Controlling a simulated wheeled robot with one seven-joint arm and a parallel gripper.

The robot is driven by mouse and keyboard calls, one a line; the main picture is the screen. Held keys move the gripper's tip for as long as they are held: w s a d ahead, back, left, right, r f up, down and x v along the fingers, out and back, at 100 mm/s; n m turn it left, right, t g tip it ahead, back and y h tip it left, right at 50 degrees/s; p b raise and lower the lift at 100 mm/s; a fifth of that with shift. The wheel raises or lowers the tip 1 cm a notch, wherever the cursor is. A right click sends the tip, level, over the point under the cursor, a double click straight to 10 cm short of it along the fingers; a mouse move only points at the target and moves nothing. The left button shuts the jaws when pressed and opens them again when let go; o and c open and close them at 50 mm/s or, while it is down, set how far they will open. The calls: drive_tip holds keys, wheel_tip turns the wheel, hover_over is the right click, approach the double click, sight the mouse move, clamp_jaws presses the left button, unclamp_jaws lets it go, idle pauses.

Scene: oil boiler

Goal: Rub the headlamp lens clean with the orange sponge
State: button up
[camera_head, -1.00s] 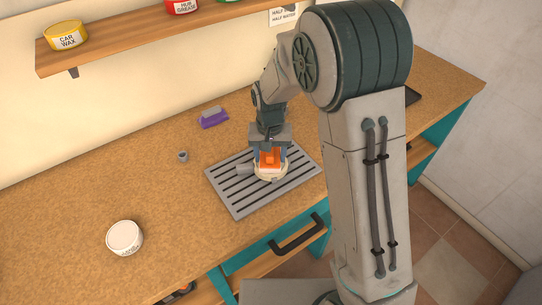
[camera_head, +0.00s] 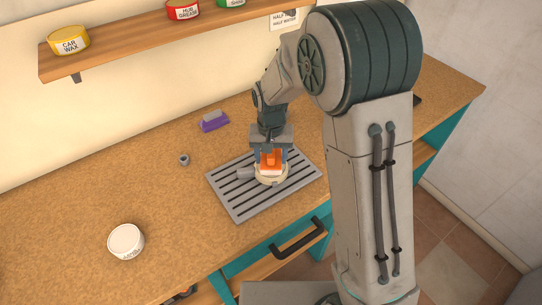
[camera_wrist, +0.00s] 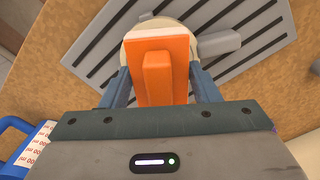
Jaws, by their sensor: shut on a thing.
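The orange sponge (camera_head: 271,162) has a pale underside and a raised orange grip; it also shows in the wrist view (camera_wrist: 178,50). My gripper (camera_head: 271,158) is shut on the sponge's grip, pointing down. The headlamp (camera_head: 268,179) is a round cream piece with a grey stub (camera_head: 245,174) on its left, lying on the slatted grey tray. The sponge is over the headlamp and appears to touch it. In the wrist view the headlamp's rim (camera_wrist: 212,42) shows around the sponge. Most of the lens is hidden under the sponge.
The slatted tray (camera_head: 237,211) lies on the cork-brown workbench (camera_head: 70,215). A purple brush (camera_head: 213,121) and a small grey cup (camera_head: 184,160) are behind it. A white labelled tub (camera_head: 126,241) stands at front left. A shelf (camera_head: 145,45) with tins runs above.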

wheel_tip(320, 180, up, 6)
drive_tip(key=p, duration=0.3)
drive_tip(key=shift+f, duration=0.1)
drive_tip(key=shift+f, duration=0.1)
